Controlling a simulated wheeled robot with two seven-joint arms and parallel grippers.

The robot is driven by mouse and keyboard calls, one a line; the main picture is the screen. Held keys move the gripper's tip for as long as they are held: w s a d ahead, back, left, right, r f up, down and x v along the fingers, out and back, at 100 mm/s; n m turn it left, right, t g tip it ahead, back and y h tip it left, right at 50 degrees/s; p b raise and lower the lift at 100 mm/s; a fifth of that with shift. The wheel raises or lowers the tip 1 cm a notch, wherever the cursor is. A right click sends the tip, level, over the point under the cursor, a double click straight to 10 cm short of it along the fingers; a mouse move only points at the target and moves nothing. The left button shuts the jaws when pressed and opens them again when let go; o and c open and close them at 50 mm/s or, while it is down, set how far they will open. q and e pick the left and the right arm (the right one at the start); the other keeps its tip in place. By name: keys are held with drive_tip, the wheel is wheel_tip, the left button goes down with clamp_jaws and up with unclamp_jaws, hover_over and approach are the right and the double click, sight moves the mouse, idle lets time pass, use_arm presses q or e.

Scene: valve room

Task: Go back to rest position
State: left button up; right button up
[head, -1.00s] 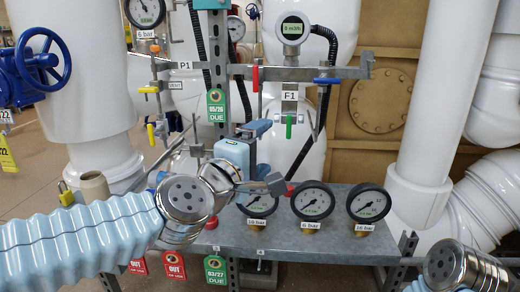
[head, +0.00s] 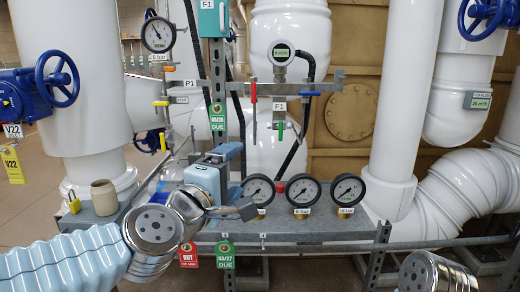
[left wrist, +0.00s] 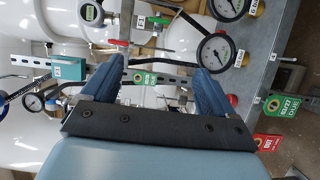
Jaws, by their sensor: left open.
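My left gripper (head: 226,158) reaches in from the left in the head view, its light blue body before the lower part of the grey post. In the left wrist view its two blue fingers (left wrist: 155,75) stand apart with nothing between them; a green tag (left wrist: 153,78) and pipework show behind the gap. The gripper looks empty. Of my right arm only a chrome joint shows at the bottom right of the head view; the right gripper is out of sight.
A grey bench (head: 290,228) carries several round gauges (head: 304,190) close to the left gripper. Behind stand a manifold (head: 300,84) with coloured handles and thick white pipes (head: 405,110). A blue handwheel (head: 57,80) is at the left. A brown pot (head: 104,197) stands near my left arm.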

use_arm(q)
drive_tip(key=w+f+m+g+y, duration=0.1)
drive_tip(key=w+f+m+g, duration=0.15)
drive_tip(key=f, duration=0.85)
drive_tip(key=w+f+m+g+y, duration=0.1)
drive_tip(key=w+f+g, duration=0.15)
drive_tip(key=f, duration=0.75)
drive_tip(key=s+a+f+m+g+y, duration=0.1)
drive_tip(key=a+f+m+g, duration=0.1)
drive_tip(key=f, duration=0.8)
drive_tip(key=s+a+f+m+g, duration=0.1)
drive_tip(key=f, duration=0.9)
drive_tip(key=s+a+f+m+g, duration=0.2)
drive_tip(key=s+f+m+g, duration=0.3)
drive_tip(key=s+f, duration=1.5)
wheel_tip(320, 180, down, 2)
drive_tip(key=g, duration=0.3)
drive_tip(key=shift+s+a+f, duration=0.2)
drive_tip(key=shift+s+f, duration=0.05)
drive_tip(key=shift+s, duration=0.1)
